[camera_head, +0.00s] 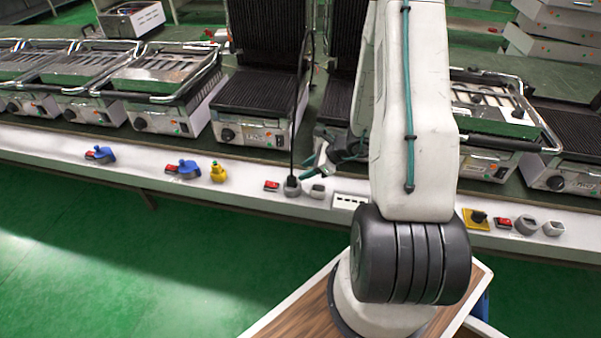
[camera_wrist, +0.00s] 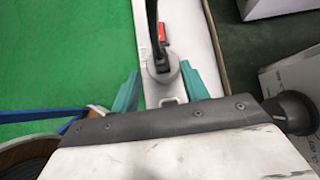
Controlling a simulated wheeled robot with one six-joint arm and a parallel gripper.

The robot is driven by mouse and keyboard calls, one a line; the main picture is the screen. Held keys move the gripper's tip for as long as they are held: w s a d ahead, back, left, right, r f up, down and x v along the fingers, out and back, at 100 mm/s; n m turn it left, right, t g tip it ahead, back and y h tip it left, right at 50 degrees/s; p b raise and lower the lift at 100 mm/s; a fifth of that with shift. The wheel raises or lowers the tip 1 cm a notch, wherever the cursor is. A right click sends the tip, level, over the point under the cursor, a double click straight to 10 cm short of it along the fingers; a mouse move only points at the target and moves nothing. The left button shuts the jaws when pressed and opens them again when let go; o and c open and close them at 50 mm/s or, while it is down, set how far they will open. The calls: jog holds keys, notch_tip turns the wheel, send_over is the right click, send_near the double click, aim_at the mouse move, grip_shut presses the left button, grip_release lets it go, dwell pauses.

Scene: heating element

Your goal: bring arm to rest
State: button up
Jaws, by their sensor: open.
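My gripper (camera_head: 318,165) is open, with teal fingers, just above the front edge of the bench, left of my arm. A round grey plug (camera_head: 291,186) sits on the bench's white front strip, with a black cable rising from it. In the wrist view the plug (camera_wrist: 165,68) lies between and just beyond the spread fingertips of my gripper (camera_wrist: 160,70), with a gap on each side. I cannot tell the exact depth between them. A contact grill (camera_head: 252,120) with its ribbed lid raised stands behind the plug. My arm hides part of the bench.
A red switch (camera_head: 271,185) is left of the plug and a grey socket (camera_head: 317,191) right of it. Blue sockets (camera_head: 188,169) and a yellow one (camera_head: 217,172) are farther left. More grills (camera_head: 164,85) line the bench. Green floor (camera_head: 110,270) in front is clear.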

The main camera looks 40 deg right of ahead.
jog(key=shift+s+r, duration=0.1)
dwell(0.5)
jog(key=s+a+r+n+g+y, duration=0.2)
jog(key=s+a+r+n+g, duration=0.15)
jog(key=a+r+n, duration=0.45)
jog(key=s+a+r+n+g+y, duration=0.1)
jog(key=s+a+r+n+g, duration=0.35)
jog(key=r, duration=0.45)
jog(key=s+a+r+n+t+h, duration=0.1)
jog(key=s+a+r+n+h, duration=0.2)
jog(key=s+r+n, duration=0.4)
jog(key=s+a+r+n+t+h, duration=0.1)
jog(key=s+a+r+n+h, duration=0.3)
jog(key=r, duration=0.9)
jog(key=shift+s+a+n+h, duration=0.3)
jog(key=shift+s+n+h, duration=0.5)
jog(key=shift+s+n, duration=1.4)
jog(key=shift+w+r+n, duration=0.1)
jog(key=shift+w+n, duration=0.15)
jog(key=shift+w, duration=0.05)
